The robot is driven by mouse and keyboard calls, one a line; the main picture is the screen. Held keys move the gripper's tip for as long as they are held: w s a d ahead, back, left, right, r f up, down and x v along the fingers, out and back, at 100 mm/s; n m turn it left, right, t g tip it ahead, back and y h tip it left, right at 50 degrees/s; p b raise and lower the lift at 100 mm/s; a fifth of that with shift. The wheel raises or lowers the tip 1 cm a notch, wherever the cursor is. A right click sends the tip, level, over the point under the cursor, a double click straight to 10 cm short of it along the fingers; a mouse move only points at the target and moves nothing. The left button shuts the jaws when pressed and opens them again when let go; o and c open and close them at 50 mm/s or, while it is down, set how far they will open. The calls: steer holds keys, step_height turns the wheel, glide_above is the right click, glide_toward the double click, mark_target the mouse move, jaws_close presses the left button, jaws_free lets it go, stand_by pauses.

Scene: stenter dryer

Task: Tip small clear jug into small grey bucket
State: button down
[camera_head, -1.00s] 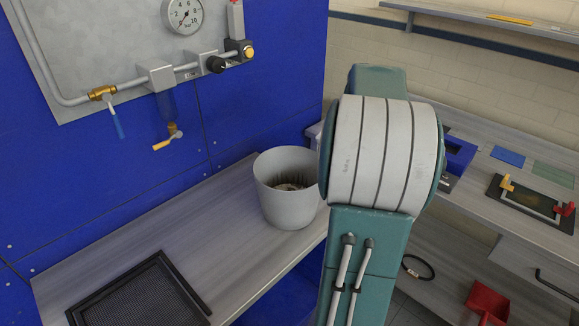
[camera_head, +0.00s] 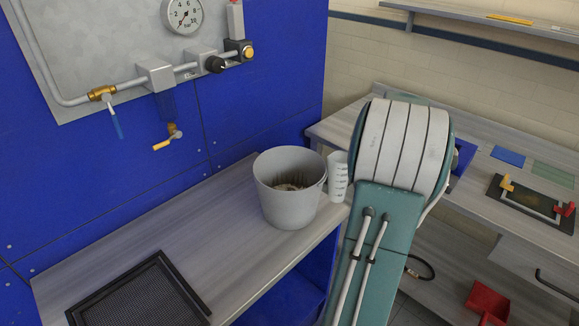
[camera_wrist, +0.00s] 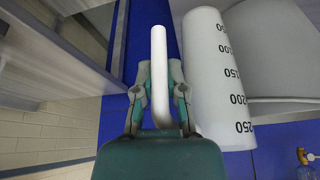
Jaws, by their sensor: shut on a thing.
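The small grey bucket (camera_head: 287,206) stands on the wooden shelf, with some dark residue inside. The small clear jug (camera_head: 338,178), whitish with graduation marks, shows just right of the bucket's rim in the head view. In the wrist view the jug (camera_wrist: 222,80) lies across the right of the picture with printed volume marks, and the bucket's grey wall (camera_wrist: 285,50) is close beside it. My gripper (camera_wrist: 160,95) is shut on the jug's white handle. In the head view my arm hides the gripper. I cannot tell whether the jug holds anything.
A black mesh-filled frame (camera_head: 140,297) lies at the shelf's front left. A blue wall panel with a gauge (camera_head: 183,14) and valves stands behind. A workbench (camera_head: 480,190) with coloured items is at the right, and a red dustpan-like object (camera_head: 488,301) is below.

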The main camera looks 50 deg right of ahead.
steer(key=shift+r, duration=2.5)
